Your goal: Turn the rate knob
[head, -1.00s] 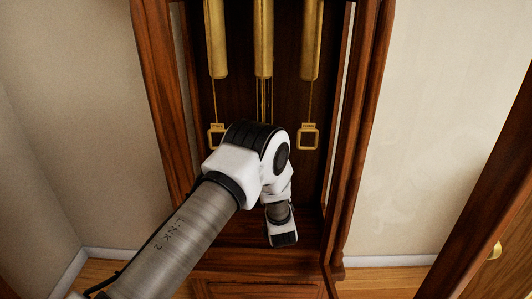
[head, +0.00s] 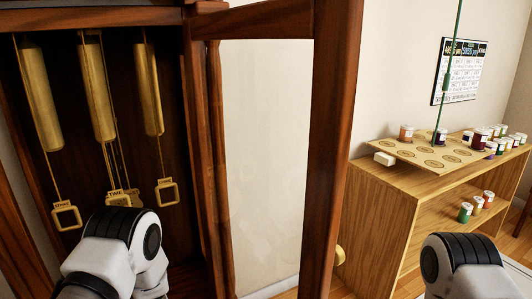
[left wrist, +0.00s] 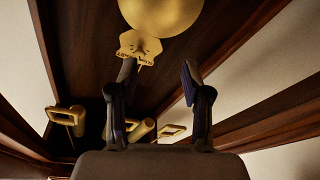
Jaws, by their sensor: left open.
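The rate knob (left wrist: 138,45) is a small gold scalloped piece with dark lettering, just under the round gold pendulum bob (left wrist: 160,12) in the left wrist view. My left gripper (left wrist: 158,68) is open, its two dark fingers pointing at the knob. The left fingertip overlaps the knob's lower edge in the picture; I cannot tell whether they touch. The right finger is apart from it. In the head view my left arm hides the knob and bob. My right arm shows at the lower right, its gripper out of frame.
The wooden clock case (head: 195,130) holds gold weights (head: 97,90) with square pulls (head: 66,215) hanging below. Its glazed door (head: 335,150) stands open on the right. Beyond it are a wooden shelf unit (head: 385,215) with small jars and a wall calendar (head: 459,72).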

